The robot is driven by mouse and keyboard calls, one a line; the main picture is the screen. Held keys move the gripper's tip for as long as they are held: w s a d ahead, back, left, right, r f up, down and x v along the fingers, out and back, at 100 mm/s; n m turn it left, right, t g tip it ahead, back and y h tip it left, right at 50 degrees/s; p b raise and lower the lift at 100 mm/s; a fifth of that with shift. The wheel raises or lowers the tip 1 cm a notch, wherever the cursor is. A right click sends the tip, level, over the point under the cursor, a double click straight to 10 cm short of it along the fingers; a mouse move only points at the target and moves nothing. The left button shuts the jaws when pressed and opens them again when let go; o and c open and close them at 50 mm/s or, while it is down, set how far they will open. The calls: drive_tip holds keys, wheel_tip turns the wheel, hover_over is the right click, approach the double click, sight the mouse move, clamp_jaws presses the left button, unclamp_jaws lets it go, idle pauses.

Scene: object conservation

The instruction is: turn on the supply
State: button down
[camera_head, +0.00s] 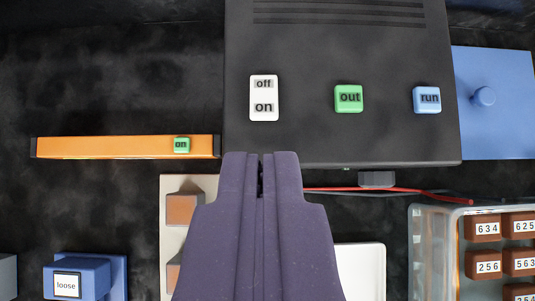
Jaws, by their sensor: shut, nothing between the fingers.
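A black box (400,50) with vent slots fills the top middle and right. On its face are a white rocker switch (264,97) marked "off" above and "on" below, a green button (349,98) marked "out" and a blue button (427,99) marked "run". Which side of the rocker is pressed I cannot tell. My purple gripper (262,162) is shut and empty. Its tips show just below the rocker, over the box's lower edge; whether they touch the box I cannot tell.
An orange bar (110,147) with a green "on" button (181,145) lies left. A red cable (380,189) runs below the box. A clear bin (431,250) holds numbered brown blocks. A blue panel (500,130), blue "loose" block (84,275) and pale tray (185,183) stand around.

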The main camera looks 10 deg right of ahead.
drive_tip(key=shift+s+f, duration=0.1)
drive_tip(key=shift+f, duration=0.15)
drive_tip(key=b, duration=0.2)
hover_over(265, 117)
drive_tip(key=f, duration=0.5)
drive_tip(key=s+f, duration=0.1)
drive_tip(key=f, duration=0.1)
drive_tip(key=shift+f, duration=0.4)
wheel_tip(265, 117, down, 3)
drive_tip(key=shift+w+r+b, duration=0.1)
drive_tip(key=shift+r+b, duration=0.1)
drive_tip(key=shift+b, duration=0.45)
drive_tip(key=shift+f, duration=0.7)
drive_tip(key=shift+s, duration=0.2)
drive_tip(key=shift+s+f+b, duration=0.15)
drive_tip(key=shift+f+b, duration=0.45)
drive_tip(key=shift+b, duration=0.1)
drive_tip(key=shift+r, duration=0.25)
